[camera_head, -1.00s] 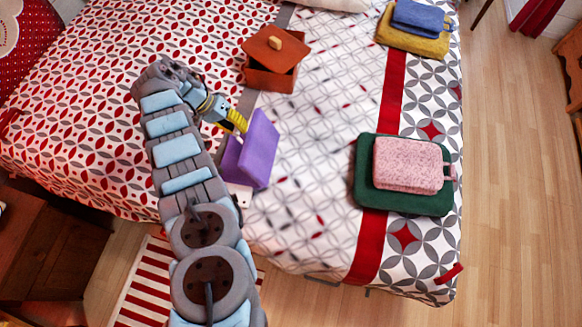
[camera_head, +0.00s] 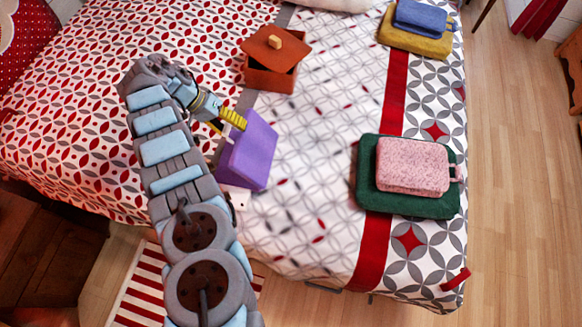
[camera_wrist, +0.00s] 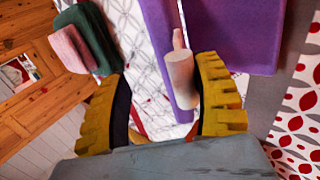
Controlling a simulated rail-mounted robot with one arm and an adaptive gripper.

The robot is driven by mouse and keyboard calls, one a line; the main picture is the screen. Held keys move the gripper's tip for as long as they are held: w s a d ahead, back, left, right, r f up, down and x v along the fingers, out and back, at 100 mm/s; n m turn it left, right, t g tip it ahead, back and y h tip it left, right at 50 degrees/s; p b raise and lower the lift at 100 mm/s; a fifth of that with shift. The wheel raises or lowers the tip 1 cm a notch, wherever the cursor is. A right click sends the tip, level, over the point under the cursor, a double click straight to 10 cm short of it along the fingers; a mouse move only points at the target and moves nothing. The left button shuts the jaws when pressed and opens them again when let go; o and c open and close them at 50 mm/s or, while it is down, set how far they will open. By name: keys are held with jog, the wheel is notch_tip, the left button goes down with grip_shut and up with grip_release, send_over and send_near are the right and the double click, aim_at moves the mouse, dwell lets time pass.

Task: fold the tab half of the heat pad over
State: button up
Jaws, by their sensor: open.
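The purple heat pad (camera_head: 254,150) stands bent on the bed, one half tilted up; its left part is largely hidden by my arm in the head view. The wrist view shows its broad purple face (camera_wrist: 236,35) and a narrow purple strip beside it. A pale, rounded tab (camera_wrist: 180,78) shows there between my yellow fingers, nearer the right one. My gripper (camera_head: 224,122) is open at the pad's upper left edge. I cannot tell whether a finger touches the pad or tab.
A brown box with a tilted lid (camera_head: 275,52) stands behind the pad. A pink pad (camera_head: 412,166) lies on a green one (camera_head: 438,206) to the right. A blue pad on a yellow one (camera_head: 412,42) lies farther back. The patterned bedspread between is clear.

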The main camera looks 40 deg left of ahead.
jog(key=shift+r, duration=0.15)
jog(key=r+p, duration=0.1)
jog(key=p, duration=0.1)
jog(key=d+r+p, duration=0.1)
jog(key=p, duration=0.1)
jog(key=r+p, duration=0.1)
jog(key=shift+w+d+r+p, duration=0.2)
jog(key=shift+w+r+p, duration=0.1)
jog(key=shift+r+p, duration=0.1)
jog(key=r+p, duration=0.1)
jog(key=d+r+p, duration=0.1)
jog(key=p, duration=0.1)
jog(key=r+p, duration=0.1)
jog(key=shift+w+d+p, duration=0.15)
jog(key=shift+w+p, duration=0.2)
jog(key=shift+w, duration=0.05)
jog(key=v, duration=0.7)
jog(key=shift+r, duration=0.2)
jog(key=shift+s, duration=0.1)
